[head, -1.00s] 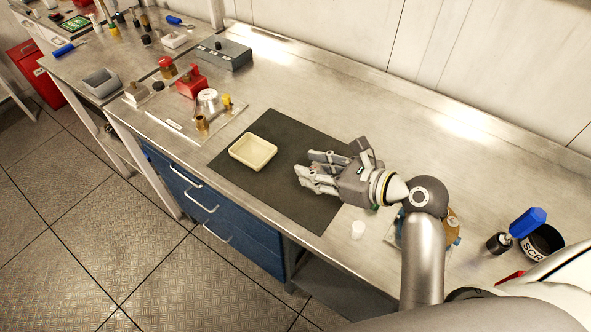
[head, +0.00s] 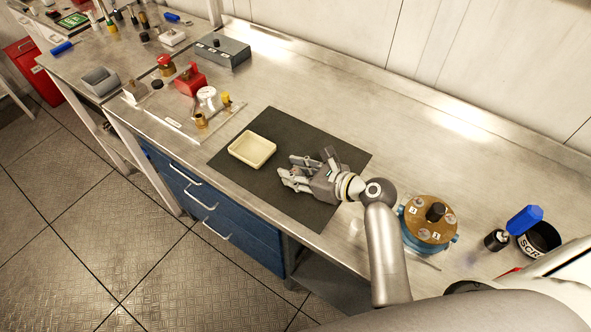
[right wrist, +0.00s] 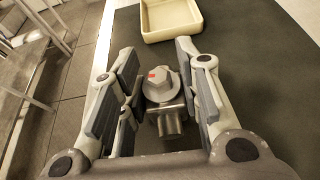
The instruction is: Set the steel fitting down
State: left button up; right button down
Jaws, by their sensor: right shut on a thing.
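The tray also shows at the top of the right wrist view (right wrist: 171,34) and looks empty. In the head view the fingers mostly hide the fitting. I cannot tell whether the fitting touches the mat. My left gripper is not in view.
A brass-topped round housing (head: 431,222) stands to the right of my right arm. A black cup (head: 540,239) and a blue-handled tool (head: 525,220) are at the far right. A plate with several fittings (head: 180,124) lies left of the mat. The bench behind the mat is clear.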

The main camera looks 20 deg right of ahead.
jog(key=c, duration=1.5)
grip_release()
jog(key=shift+f, duration=0.15)
jog(key=o, duration=0.4)
jog(key=shift+o, duration=0.2)
jog(key=shift+s+d+r, duration=0.1)
jog(key=shift+s+r, duration=0.05)
jog(key=shift+r, duration=0.05)
jog(key=b+v, duration=0.1)
jog(key=v, duration=1)
jog(key=shift+s+r, duration=0.2)
jog(key=shift+s, duration=0.1)
jog(key=shift+d+f, duration=0.1)
